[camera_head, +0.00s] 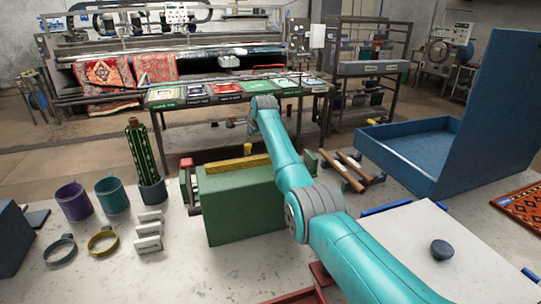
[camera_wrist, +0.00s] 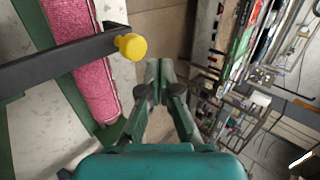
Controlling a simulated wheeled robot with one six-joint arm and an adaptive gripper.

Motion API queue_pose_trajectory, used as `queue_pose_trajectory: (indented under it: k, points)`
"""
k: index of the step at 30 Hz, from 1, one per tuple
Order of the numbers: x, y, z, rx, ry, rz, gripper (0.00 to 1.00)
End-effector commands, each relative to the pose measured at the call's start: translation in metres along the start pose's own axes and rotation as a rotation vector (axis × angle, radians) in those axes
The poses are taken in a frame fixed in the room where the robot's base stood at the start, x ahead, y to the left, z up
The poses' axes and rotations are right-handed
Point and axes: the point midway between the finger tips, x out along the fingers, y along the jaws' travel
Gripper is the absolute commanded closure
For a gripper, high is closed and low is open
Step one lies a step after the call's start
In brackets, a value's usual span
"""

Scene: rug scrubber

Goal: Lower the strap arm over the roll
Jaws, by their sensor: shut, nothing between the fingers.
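In the wrist view a pink roll (camera_wrist: 88,75) lies in a green cradle (camera_wrist: 38,30). A dark grey strap arm (camera_wrist: 55,62) crosses above the roll, with a yellow knob (camera_wrist: 131,46) at its end. I cannot tell whether the strap arm touches the roll. My gripper (camera_wrist: 160,68) is shut and empty, just to the right of the knob and apart from it. In the head view the yellow knob (camera_head: 247,148) shows behind a green block (camera_head: 240,205). The roll is not seen there, and my fingers are not clearly visible.
Purple (camera_head: 74,200) and teal (camera_head: 112,195) buckets, rings and white blocks stand on the left of the pale table. A blue open box (camera_head: 410,150) is at the right. A rack of rug samples (camera_head: 235,92) stands behind. My arm crosses the middle.

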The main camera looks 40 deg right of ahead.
Motion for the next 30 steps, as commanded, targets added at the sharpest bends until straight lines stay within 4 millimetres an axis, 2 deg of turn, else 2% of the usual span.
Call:
queue_pose_trajectory:
  k: [15, 30]
  points:
    - [0.022, 0.000, 0.001, 0.000, 0.000, 0.000, 1.00]
    - [0.026, 0.001, 0.000, 0.000, 0.000, -0.001, 1.00]
